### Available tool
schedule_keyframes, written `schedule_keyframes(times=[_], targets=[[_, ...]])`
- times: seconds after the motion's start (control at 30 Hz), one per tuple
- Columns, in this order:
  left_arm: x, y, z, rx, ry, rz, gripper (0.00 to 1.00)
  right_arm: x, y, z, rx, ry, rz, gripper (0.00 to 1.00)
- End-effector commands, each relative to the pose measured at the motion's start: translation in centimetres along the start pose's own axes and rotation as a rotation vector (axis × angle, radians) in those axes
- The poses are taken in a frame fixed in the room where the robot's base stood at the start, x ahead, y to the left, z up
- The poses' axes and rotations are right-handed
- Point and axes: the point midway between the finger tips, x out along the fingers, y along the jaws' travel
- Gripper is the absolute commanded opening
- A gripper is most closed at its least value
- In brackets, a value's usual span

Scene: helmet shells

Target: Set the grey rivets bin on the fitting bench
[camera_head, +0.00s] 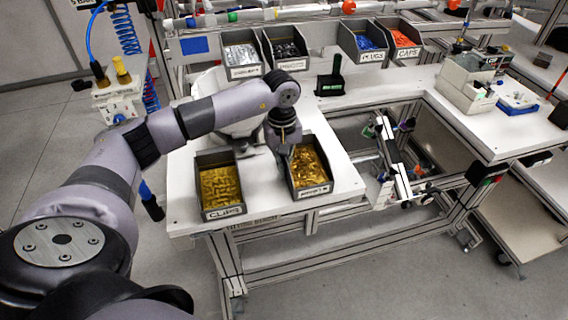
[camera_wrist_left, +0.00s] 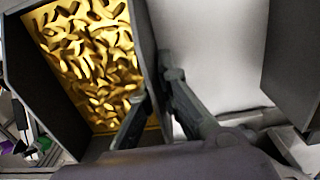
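Two dark grey bins of brass-coloured parts stand on the white bench (camera_head: 350,184). The left one is the clips bin (camera_head: 220,187); the right one (camera_head: 309,168) has a front label too small to read surely, and I take it as the rivets bin. My right gripper is not in view.
Behind stand bins of grey (camera_head: 242,54) and dark parts (camera_head: 286,48), a blue plugs bin (camera_head: 364,43) and a red caps bin (camera_head: 402,38). A small black holder (camera_head: 331,78) stands behind the right bin. A beige box (camera_head: 466,86) and blue-white tray (camera_head: 516,97) occupy the right bench.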

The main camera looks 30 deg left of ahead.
Motion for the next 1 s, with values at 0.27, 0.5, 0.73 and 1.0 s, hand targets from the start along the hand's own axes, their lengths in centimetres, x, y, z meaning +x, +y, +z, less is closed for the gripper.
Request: schedule_keyframes(times=[0.27, 0.5, 0.73, 1.0], targets=[[0.2, 0.0, 0.0, 0.0, 0.0, 0.0, 0.1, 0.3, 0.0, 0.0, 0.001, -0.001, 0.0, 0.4], [0.2, 0.0, 0.0, 0.0, 0.0, 0.0, 0.25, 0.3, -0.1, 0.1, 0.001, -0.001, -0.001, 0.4], [0.2, 0.0, 0.0, 0.0, 0.0, 0.0, 0.25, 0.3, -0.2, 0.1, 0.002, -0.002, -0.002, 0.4], [-2.1, 0.1, -0.1, 0.0, 0.004, 0.005, 0.25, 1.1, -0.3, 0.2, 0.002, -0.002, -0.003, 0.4]])
